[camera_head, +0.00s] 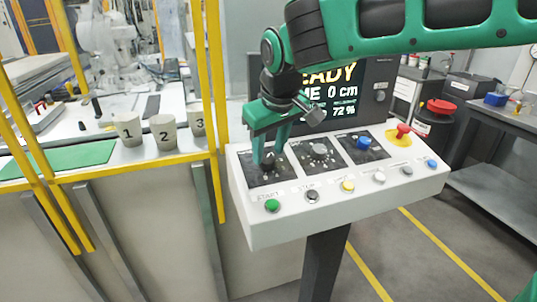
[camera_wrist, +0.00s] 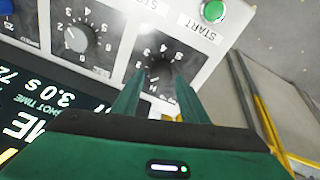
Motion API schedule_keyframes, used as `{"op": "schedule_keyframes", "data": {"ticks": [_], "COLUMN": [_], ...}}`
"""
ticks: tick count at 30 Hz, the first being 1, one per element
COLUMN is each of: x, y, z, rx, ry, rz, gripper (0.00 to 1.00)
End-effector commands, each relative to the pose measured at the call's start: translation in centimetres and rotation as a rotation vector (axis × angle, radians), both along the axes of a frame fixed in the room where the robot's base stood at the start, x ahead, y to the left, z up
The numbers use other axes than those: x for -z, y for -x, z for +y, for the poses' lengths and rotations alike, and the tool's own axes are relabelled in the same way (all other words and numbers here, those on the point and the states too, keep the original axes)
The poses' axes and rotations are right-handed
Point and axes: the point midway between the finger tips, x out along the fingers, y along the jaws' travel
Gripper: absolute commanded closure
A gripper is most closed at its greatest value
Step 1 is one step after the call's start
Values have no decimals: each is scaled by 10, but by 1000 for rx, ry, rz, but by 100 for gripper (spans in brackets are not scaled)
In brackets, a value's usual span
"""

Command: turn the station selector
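The station selector (camera_wrist: 160,72) is a dark round knob on a black plate with white numbers around it, at the left end of the sloped white control panel (camera_head: 345,205). My gripper (camera_head: 267,158) reaches down over it from above. In the wrist view the two green fingers (camera_wrist: 160,78) stand apart, one on each side of the knob. Whether they touch it cannot be seen. The fingers hide part of the knob and its scale, so its pointer setting is unclear.
Beside it are a grey dial (camera_head: 319,151), a blue knob (camera_head: 363,143) and a red button (camera_head: 403,130). A green START button (camera_head: 272,206) and several others line the front edge. A screen (camera_head: 345,92) stands behind. Yellow posts (camera_head: 213,80) and numbered cups (camera_head: 164,132) are left.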

Motion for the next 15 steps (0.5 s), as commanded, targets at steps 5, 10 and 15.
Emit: {"op": "schedule_keyframes", "data": {"ticks": [5,10,15], "x": [-34,-59,-72], "y": [12,22,27], "z": [-3,-6,-8], "rx": [0,1,2], "ry": [-2,-2,0], "rz": [-3,-2,0], "gripper": [60,60,60]}}
